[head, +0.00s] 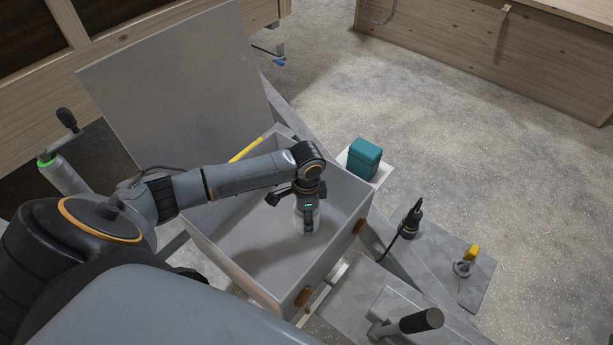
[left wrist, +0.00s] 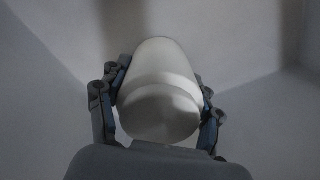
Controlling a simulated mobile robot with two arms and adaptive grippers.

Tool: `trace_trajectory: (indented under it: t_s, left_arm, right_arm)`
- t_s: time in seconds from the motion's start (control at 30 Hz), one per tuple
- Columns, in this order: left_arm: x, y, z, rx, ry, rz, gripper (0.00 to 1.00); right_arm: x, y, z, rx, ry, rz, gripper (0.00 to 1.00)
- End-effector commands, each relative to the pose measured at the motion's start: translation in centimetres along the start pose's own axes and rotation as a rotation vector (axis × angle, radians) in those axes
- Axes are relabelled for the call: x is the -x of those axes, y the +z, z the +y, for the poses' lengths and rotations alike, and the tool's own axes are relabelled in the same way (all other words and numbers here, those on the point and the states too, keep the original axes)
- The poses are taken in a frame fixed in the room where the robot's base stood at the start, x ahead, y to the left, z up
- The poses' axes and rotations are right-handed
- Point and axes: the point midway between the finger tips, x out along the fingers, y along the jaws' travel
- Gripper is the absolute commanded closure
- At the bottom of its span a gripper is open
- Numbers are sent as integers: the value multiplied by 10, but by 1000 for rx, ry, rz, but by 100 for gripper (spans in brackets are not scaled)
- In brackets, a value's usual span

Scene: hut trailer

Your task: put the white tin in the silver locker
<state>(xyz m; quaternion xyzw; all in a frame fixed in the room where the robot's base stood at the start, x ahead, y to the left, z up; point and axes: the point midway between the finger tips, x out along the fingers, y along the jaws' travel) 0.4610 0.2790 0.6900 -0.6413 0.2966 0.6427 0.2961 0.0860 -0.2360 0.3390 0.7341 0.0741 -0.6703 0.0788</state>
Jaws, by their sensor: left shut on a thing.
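The silver locker (head: 235,262) is an open grey box with its lid (head: 175,75) raised at the back left. My left gripper (head: 308,218) reaches down inside the locker, near its right side. It is shut on the white tin (head: 301,222), which is partly hidden by the gripper in the head view. In the left wrist view the white tin (left wrist: 160,95) sits between the two fingers, with grey locker walls around it. I cannot tell whether the tin touches the locker floor. My right gripper is not in view.
A teal box (head: 364,157) stands just right of the locker. A black tool (head: 411,218) and a yellow-and-grey item (head: 467,260) rest on a grey panel further right. A yellow bar (head: 246,150) lies at the locker's back edge. The speckled floor beyond is clear.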

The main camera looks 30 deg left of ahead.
Motion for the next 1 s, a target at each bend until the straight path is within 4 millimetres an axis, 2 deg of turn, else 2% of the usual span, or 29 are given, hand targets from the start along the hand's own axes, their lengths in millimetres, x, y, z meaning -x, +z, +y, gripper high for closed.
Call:
trace_trajectory:
  t_s: [0.4,0.43,0.5,0.53,0.87,1.0]
  left_arm:
    - [-5,0,-1,1,-2,2,84]
    - [-5,0,0,0,-2,1,29]
    - [-5,0,0,0,-1,1,15]
    - [-5,0,0,0,-1,1,12]
    - [-4,0,0,1,-2,1,12]
    - [8,-1,-1,0,-2,3,12]
  right_arm:
    - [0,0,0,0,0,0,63]
    - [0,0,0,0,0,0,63]
    - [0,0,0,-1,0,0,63]
    - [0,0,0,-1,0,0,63]
    - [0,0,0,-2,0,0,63]
    - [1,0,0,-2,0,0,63]
